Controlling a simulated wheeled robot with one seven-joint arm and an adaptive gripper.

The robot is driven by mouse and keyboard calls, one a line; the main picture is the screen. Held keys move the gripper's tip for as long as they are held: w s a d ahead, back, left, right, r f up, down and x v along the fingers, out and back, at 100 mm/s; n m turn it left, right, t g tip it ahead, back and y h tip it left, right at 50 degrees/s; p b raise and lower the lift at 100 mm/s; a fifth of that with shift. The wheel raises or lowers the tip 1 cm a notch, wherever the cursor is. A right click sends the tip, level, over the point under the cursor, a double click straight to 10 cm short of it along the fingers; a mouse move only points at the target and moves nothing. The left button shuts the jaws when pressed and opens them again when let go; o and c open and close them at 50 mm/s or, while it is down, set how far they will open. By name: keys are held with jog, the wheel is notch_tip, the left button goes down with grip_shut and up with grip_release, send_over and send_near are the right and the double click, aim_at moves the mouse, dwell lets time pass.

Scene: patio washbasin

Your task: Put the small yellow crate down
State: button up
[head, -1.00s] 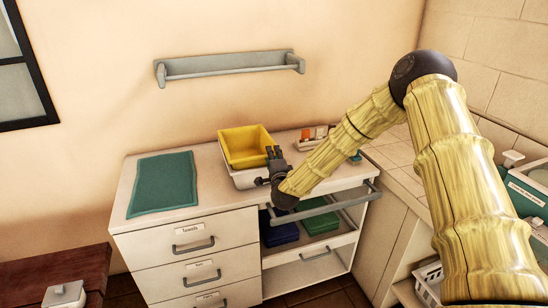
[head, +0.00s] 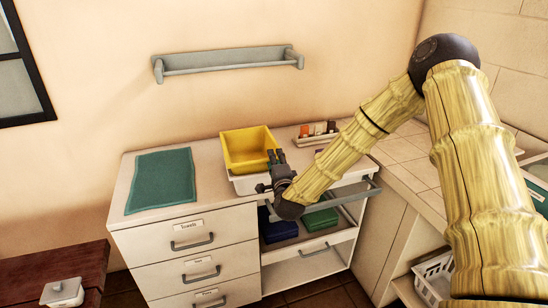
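The small yellow crate (head: 247,163) is at the back of the white cabinet top, in the middle of the head view. It is over a white tray (head: 242,186), whose front shows below it; I cannot tell whether it rests in the tray or is held just above. My gripper (head: 277,156) is at the crate's right front corner, its dark fingers pointing up. The fingers overlap the crate's edge in the picture. They look slightly apart, but whether they pinch the rim is too small to tell.
A teal towel (head: 161,181) lies on the cabinet top (head: 209,197) to the left, with bare surface between it and the crate. A small rack of bottles (head: 316,139) stands to the right. Blue (head: 277,229) and green (head: 320,219) crates sit below. A grey rail (head: 228,60) hangs above.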

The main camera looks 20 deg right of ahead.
jog(key=shift+s+a+b, duration=0.15)
jog(key=shift+s+b, duration=0.1)
jog(key=shift+s, duration=0.95)
jog(key=shift+s+a+b, duration=0.15)
jog(key=shift+s+b, duration=0.1)
jog(key=shift+s, duration=0.9)
jog(key=o, duration=1.5)
jog(key=shift+s, duration=0.1)
jog(key=s, duration=0.4)
jog(key=s+a, duration=0.1)
jog(key=s, duration=0.6)
jog(key=shift+s+a+f, duration=0.1)
jog(key=shift+s+a, duration=0.2)
jog(key=shift+s, duration=0.05)
